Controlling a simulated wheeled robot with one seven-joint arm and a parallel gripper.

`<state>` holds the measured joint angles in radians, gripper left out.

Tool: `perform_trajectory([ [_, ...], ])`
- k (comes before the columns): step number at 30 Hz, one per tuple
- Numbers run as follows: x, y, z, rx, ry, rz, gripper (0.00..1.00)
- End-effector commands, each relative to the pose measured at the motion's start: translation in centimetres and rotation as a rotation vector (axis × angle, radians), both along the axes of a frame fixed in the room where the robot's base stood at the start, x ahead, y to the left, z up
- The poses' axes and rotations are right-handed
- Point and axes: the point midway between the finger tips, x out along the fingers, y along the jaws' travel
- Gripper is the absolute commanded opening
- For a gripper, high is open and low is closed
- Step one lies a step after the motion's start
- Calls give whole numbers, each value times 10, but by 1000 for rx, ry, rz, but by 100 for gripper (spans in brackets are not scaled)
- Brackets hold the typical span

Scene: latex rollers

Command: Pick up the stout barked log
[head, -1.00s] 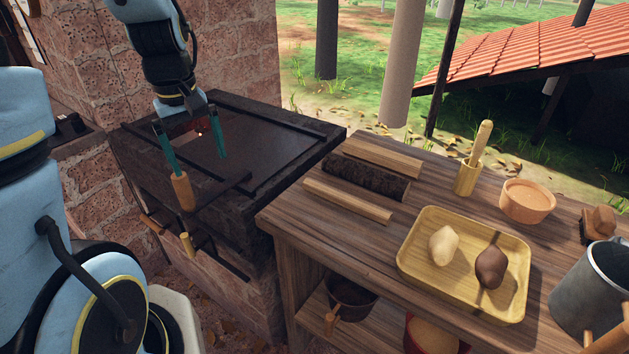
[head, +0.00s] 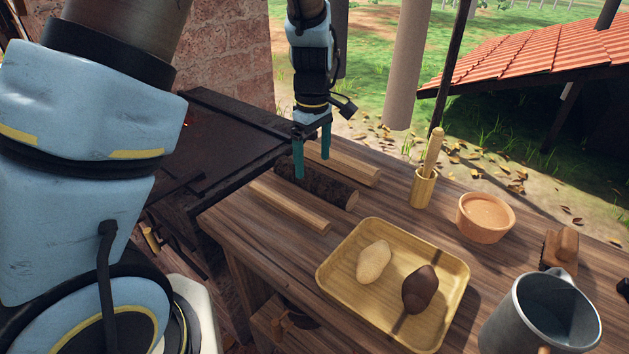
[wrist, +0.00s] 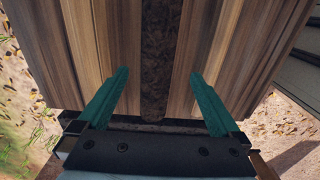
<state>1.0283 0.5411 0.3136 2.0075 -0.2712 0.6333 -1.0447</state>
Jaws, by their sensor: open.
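The stout barked log (head: 327,189) is dark and rough and lies on the wooden table between two paler pieces of wood. In the wrist view the log (wrist: 160,60) runs up the picture, centred between the fingers. My gripper (head: 312,163) is open and empty, with its green fingers pointing down over the log's far-left part in the head view. In the wrist view the two fingers (wrist: 158,95) stand apart, one on each side of the log's line. The fingers hide part of the log in the head view, and I cannot tell the exact height between them.
A pale split log (head: 343,164) lies behind the barked log and a pale strip (head: 292,207) in front. A yellow tray (head: 336,288) holds two lumps. A mortar with pestle (head: 423,188), a clay bowl (head: 485,217) and a metal mug (head: 500,320) stand to the right.

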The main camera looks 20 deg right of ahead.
Motion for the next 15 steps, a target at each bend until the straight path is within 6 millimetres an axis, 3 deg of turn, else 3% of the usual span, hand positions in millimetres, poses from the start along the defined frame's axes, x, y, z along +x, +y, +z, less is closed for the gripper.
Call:
perform_trajectory([
  [15, 3, -4, -52, 0, -1, -2, 100],
])
